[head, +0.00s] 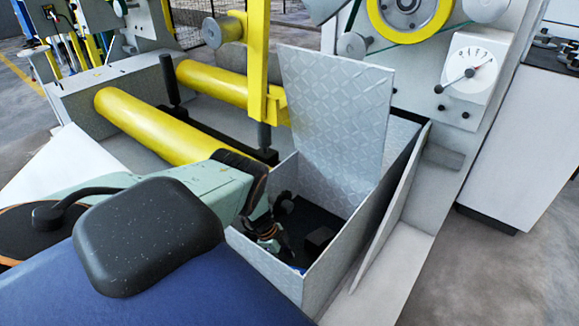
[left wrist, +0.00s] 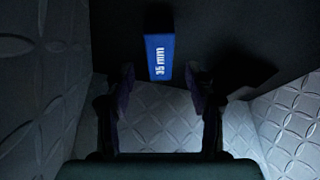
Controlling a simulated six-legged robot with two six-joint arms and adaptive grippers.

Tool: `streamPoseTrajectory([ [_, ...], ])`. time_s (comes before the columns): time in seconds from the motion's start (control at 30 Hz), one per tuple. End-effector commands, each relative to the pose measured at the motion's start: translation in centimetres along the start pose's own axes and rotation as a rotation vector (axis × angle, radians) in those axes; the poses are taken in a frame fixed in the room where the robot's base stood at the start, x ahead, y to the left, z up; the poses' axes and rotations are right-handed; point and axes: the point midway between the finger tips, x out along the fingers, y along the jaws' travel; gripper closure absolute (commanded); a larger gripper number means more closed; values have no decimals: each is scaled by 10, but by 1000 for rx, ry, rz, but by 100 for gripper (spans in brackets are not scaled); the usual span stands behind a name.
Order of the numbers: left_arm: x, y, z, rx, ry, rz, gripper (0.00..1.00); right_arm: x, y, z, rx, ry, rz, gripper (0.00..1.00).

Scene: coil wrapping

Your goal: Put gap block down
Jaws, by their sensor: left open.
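The gap block is a blue block (left wrist: 160,57) marked "35 mm" in the left wrist view. It lies on the dark floor of the open metal box (head: 270,270). My left gripper (head: 284,222) reaches down into this box in the head view. In the left wrist view its two fingers (left wrist: 160,82) are spread apart, with the block's near end between or just beyond the tips. A gap shows on each side of the block. In the head view only a small blue patch shows low in the box; my gripper and the box wall hide most there. My right gripper is not in view.
The box's patterned lid (head: 335,120) stands raised at the back. A dark block-like shape (head: 319,238) is in the box, right of my gripper. Yellow rollers (head: 150,125) and a yellow post (head: 258,60) stand behind. A dial (head: 470,75) is at upper right.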

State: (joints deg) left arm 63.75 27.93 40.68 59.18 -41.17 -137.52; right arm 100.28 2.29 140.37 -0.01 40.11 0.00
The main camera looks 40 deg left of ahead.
Motion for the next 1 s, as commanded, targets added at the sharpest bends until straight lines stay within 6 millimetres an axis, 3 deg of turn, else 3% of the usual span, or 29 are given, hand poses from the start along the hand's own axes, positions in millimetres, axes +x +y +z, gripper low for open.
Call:
streamPoseTrajectory([
  [0.1, -23, 0, -2, -3, 0, -1, 45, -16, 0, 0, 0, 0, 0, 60],
  [0.4, -63, 0, -1, -1, 0, 0, 45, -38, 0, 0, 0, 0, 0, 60],
  [1.0, -76, 0, -2, 0, 0, 1, 45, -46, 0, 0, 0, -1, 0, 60],
])
